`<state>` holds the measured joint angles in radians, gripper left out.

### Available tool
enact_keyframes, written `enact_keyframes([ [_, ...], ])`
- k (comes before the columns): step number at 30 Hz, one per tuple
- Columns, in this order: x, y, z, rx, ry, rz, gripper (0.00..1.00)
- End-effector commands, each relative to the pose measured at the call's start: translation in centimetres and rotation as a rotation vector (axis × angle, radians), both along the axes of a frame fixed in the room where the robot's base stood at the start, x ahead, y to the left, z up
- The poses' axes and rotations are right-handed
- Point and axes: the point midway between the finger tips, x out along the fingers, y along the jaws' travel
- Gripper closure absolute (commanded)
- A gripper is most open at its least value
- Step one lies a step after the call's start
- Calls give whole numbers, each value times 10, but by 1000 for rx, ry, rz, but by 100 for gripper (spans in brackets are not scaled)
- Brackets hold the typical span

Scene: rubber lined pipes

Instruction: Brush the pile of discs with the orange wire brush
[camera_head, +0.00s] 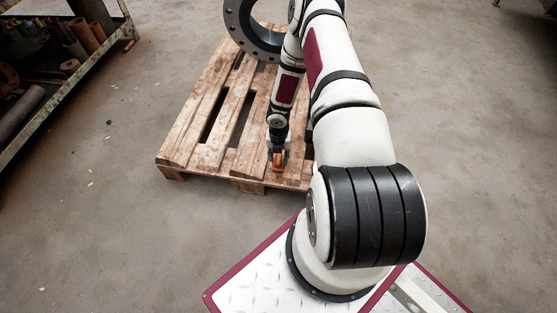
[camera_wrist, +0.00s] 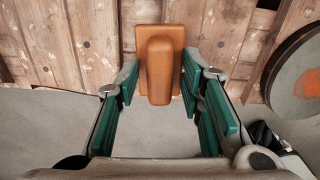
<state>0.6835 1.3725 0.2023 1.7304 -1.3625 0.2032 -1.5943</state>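The orange brush (camera_wrist: 160,70) lies on the wooden pallet (camera_wrist: 90,40), near its edge, in the wrist view. Its raised handle stands between my gripper's (camera_wrist: 160,84) green finger pads. The fingers are open, with a gap on each side of the handle. In the head view the brush (camera_head: 278,160) is a small orange patch at the pallet's near edge, just under my gripper (camera_head: 278,148). A round grey disc-like thing (camera_wrist: 298,78) with an orange mark is cut off at the right of the wrist view. I cannot tell whether it belongs to the disc pile. Bristles are hidden.
A large dark flanged ring (camera_head: 237,29) is at the pallet's far end, partly behind my arm. A metal shelf (camera_head: 62,92) with pipes and rusty parts stands at the left. The concrete floor left of the pallet is mostly clear. My arm hides the pallet's right side.

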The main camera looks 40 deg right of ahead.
Motion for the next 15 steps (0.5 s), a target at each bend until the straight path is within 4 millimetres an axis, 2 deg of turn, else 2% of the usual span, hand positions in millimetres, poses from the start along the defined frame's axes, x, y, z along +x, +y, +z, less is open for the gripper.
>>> enact_keyframes([
  [1,0,0,0,0,0,0,67],
  [9,0,0,0,0,0,0,98],
  [15,0,0,2,0,0,0,100],
])
